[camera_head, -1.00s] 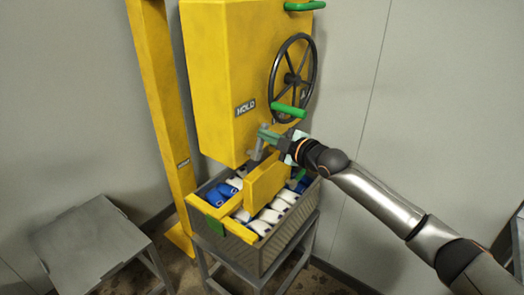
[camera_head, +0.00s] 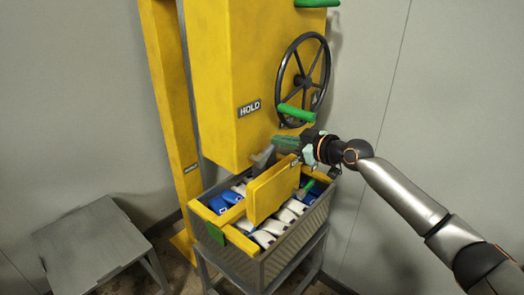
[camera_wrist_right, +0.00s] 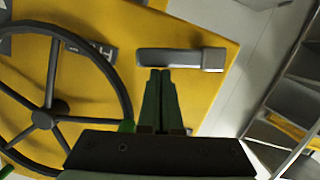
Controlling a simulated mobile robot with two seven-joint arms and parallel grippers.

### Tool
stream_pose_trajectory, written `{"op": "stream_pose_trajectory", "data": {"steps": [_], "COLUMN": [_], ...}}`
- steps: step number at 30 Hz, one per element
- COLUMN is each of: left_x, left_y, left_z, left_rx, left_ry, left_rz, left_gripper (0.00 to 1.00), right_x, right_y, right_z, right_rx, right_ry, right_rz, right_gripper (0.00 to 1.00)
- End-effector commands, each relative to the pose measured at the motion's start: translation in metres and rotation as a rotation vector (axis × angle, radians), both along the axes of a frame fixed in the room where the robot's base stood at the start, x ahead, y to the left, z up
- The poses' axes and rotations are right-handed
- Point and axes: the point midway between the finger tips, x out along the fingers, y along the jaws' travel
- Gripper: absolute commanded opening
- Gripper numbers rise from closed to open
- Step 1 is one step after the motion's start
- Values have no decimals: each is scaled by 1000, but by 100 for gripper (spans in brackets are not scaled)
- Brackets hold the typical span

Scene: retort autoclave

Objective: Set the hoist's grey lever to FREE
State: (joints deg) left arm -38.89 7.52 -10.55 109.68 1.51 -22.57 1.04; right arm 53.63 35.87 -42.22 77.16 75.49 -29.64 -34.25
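The hoist's grey lever (camera_head: 262,157) sticks out below the yellow hoist housing (camera_head: 220,80), just above the basket. In the right wrist view the lever (camera_wrist_right: 180,60) lies level across the picture, with a block at its right end. My right gripper (camera_head: 276,143) is beside the lever in the head view. In the wrist view its green fingers (camera_wrist_right: 160,75) are together, with nothing seen between them. Their tips are right at the lever's lower edge; I cannot tell whether they touch it. A plate (camera_head: 249,108) on the housing reads HOLD. My left gripper is not in view.
A black handwheel (camera_head: 304,75) with a green handle (camera_head: 297,113) sits just above my right gripper. A grey table (camera_head: 95,245) stands at left.

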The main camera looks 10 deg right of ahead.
Motion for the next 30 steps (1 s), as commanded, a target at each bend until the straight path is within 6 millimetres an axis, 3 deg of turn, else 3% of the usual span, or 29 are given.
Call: {"op": "stream_pose_trajectory", "data": {"steps": [22, 30], "left_x": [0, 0], "left_y": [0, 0], "left_z": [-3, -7], "left_rx": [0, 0], "left_ry": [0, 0], "left_rz": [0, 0], "left_gripper": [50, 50], "right_x": [-3, -31], "right_y": [-1, -22], "right_z": [-2, 5], "right_rx": [23, 21], "right_ry": [21, 20], "right_rz": [0, -2], "right_gripper": [0, 0]}}
